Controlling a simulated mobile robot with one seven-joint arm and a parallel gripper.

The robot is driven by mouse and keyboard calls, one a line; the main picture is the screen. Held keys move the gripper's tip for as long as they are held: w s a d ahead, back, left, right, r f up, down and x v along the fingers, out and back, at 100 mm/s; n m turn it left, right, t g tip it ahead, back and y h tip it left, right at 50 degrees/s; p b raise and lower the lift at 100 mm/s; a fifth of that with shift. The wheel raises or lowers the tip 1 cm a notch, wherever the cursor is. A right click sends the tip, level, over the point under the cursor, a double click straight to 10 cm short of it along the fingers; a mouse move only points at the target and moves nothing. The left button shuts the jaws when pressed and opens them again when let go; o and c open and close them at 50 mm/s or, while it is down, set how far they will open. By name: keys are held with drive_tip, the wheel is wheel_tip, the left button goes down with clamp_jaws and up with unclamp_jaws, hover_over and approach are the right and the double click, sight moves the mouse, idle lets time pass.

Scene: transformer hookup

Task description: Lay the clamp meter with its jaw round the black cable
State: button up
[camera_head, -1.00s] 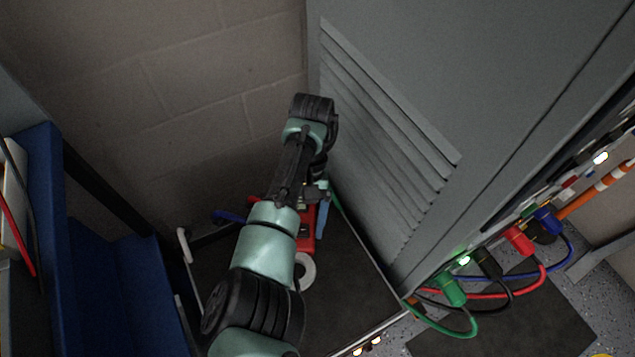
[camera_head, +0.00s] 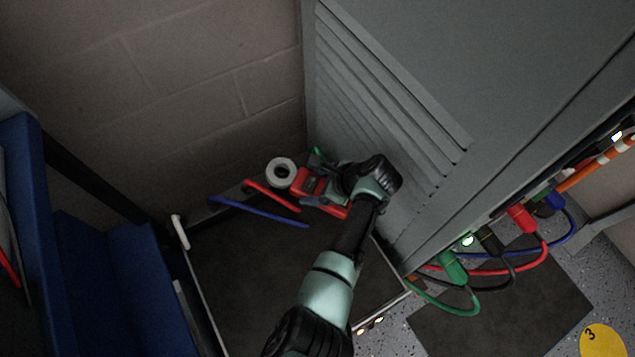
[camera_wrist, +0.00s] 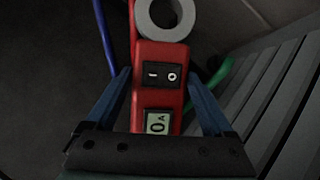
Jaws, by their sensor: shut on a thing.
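The clamp meter (camera_head: 309,184) has a red body and a round pale grey jaw (camera_head: 281,172) at its upper left end in the head view. In the wrist view the red meter (camera_wrist: 160,65) shows a rocker switch and a display, with its jaw (camera_wrist: 165,17) ring at the top edge. My gripper (camera_wrist: 160,82) is shut on the meter, one blue finger along each side. In the head view my arm hides part of it. A black cable (camera_head: 497,262) hangs in a loop from the cabinet's front connectors, well right of the meter. No cable is visible through the jaw.
The grey louvred cabinet (camera_head: 420,140) stands close right of my arm, a block wall (camera_head: 200,90) behind. Blue (camera_head: 257,212) and red (camera_head: 268,193) strips lie near the meter above a dark surface (camera_head: 240,270). Red, green and blue cables loop beside the black one.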

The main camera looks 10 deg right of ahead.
drive_tip(key=shift+w+d+m+t, duration=0.2)
drive_tip(key=shift+d+m+t, duration=0.1)
drive_tip(key=shift+m, duration=0.4)
drive_tip(key=shift+r+p, duration=0.1)
drive_tip(key=shift+p, duration=0.2)
drive_tip(key=shift+w+f+b, duration=0.2)
drive_tip(key=shift+f+b, duration=0.15)
drive_tip(key=shift+b, duration=0.05)
drive_tip(key=shift+w+a+f+b, duration=0.3)
drive_tip(key=shift+w+b, duration=0.25)
drive_tip(key=shift+b, duration=0.05)
drive_tip(key=shift+w+a+f+b, duration=0.25)
drive_tip(key=shift+w+f+b, duration=0.05)
drive_tip(key=shift+w+b, duration=0.25)
drive_tip(key=shift+w+f, duration=0.1)
drive_tip(key=shift+f, duration=0.15)
drive_tip(key=shift+f+b, duration=0.7)
drive_tip(key=shift+b, duration=0.05)
drive_tip(key=shift+f, duration=0.1)
clamp_jaws()
drive_tip(key=shift+f, duration=0.15)
